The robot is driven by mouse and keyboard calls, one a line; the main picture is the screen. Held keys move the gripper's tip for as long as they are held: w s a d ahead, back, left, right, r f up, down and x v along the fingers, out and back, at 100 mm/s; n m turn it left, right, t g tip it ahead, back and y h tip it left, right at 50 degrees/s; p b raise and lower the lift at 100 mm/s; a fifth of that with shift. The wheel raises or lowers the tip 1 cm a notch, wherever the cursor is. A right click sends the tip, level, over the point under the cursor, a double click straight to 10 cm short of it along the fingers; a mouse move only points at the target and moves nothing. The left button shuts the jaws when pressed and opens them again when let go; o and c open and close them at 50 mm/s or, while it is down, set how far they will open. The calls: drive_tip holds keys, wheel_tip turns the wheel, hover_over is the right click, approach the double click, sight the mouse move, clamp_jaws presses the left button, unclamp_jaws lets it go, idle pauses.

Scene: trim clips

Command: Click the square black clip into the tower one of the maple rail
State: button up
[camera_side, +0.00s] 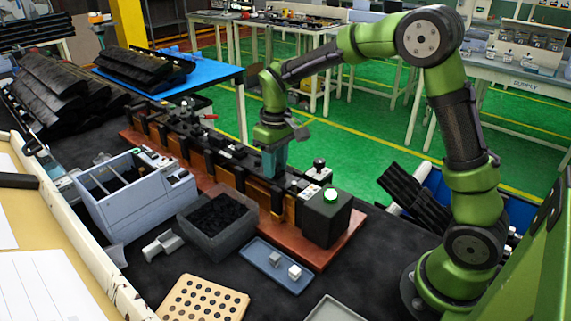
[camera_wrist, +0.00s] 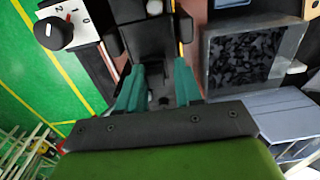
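The maple rail (camera_side: 254,190) runs diagonally along a red-brown base, with dark towers and black clips spaced along it. My gripper (camera_side: 272,172) has teal fingers and points down onto the rail near its right end. In the wrist view the fingertips of my gripper (camera_wrist: 160,70) stand apart on either side of a dark gap. Black parts lie between and just beyond the fingers, but I cannot tell whether the square black clip is among them or is gripped. Which tower is tower one is not readable.
A grey bin (camera_side: 240,236) of small black pieces stands in front of the rail; the bin also shows in the wrist view (camera_wrist: 208,85). A dark box (camera_side: 328,222) with a lit green button stands at the rail's right end.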

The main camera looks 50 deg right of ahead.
sight(278, 165)
wheel_tip(278, 165, up, 12)
drive_tip(key=s+a+m+t+y, duration=0.1)
drive_tip(key=s+a+m+t, duration=0.1)
drive_tip(key=s, duration=0.8)
drive_tip(key=s+a+m+t, duration=0.2)
drive_tip(key=s+t, duration=0.3)
drive_tip(key=s, duration=0.4)
drive_tip(key=shift+s+f+y, duration=0.25)
drive_tip(key=shift+s+y, duration=0.1)
drive_tip(key=shift+y, duration=0.05)
drive_tip(key=shift+a, duration=0.1)
